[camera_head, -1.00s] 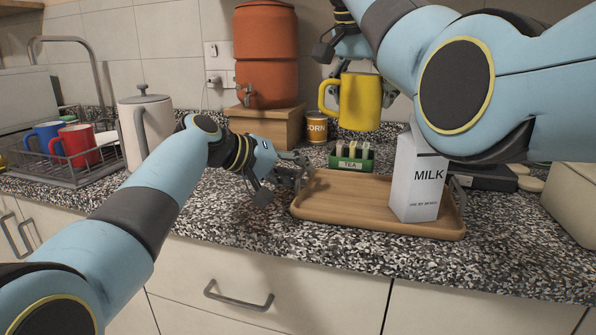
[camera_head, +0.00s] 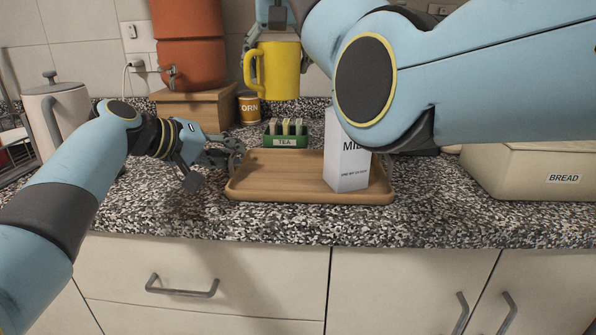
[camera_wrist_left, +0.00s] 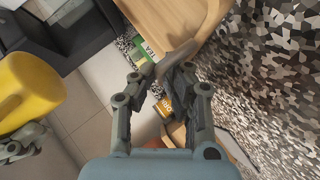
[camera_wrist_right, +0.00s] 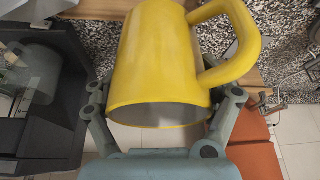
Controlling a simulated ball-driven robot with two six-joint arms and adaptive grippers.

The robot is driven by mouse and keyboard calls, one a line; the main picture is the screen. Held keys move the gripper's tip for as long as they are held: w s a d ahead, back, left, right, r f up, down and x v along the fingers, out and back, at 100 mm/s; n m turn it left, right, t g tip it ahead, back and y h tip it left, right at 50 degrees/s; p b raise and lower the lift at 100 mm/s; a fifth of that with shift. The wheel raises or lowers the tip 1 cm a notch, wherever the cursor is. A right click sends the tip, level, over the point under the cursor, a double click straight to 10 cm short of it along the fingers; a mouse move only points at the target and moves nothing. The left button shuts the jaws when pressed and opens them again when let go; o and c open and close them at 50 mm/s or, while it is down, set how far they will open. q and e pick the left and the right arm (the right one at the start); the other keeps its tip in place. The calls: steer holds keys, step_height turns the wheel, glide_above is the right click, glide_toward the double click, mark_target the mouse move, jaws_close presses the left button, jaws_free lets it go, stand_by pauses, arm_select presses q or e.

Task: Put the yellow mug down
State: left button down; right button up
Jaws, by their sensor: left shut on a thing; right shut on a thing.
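The yellow mug (camera_head: 277,72) is held upright in the air above the back of the counter, behind the tray in the head view. My right gripper (camera_wrist_right: 165,95) is shut on the mug, which fills much of the right wrist view with its handle at the right. My left gripper (camera_head: 228,155) is at the left end of the wooden tray (camera_head: 262,180), shut on the tray's grey handle (camera_wrist_left: 180,55). In the left wrist view, the mug (camera_wrist_left: 25,90) hangs at the left edge.
A milk carton (camera_head: 346,165) stands on the tray's right part. Behind the tray are a tea box (camera_head: 285,135) and a corn can (camera_head: 249,108). An orange dispenser (camera_head: 190,50) sits on a wooden block. A bread bin (camera_head: 530,172) stands right. The tray's left and middle are clear.

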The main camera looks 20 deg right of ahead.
mark_target(268, 78)
steer(key=n, duration=0.2)
steer(key=s+a+f+n+y, duration=0.1)
steer(key=n, duration=0.1)
steer(key=a+f+n+y, duration=0.1)
steer(key=n, duration=0.1)
steer(key=shift+s+n, duration=0.3)
steer(key=shift+s, duration=0.1)
steer(key=shift+n+y, duration=0.3)
steer(key=shift+s+f, duration=0.2)
steer(key=shift+f, duration=2.05)
steer(key=shift+s+f, duration=0.25)
steer(key=shift+f, duration=1.95)
steer(key=shift+s+f, duration=0.2)
steer(key=shift+f, duration=2.05)
steer(key=o, duration=1.3)
steer(key=shift+f, duration=0.15)
steer(key=shift+o, duration=0.2)
steer(key=v, duration=0.7)
steer(key=shift+r, duration=0.4)
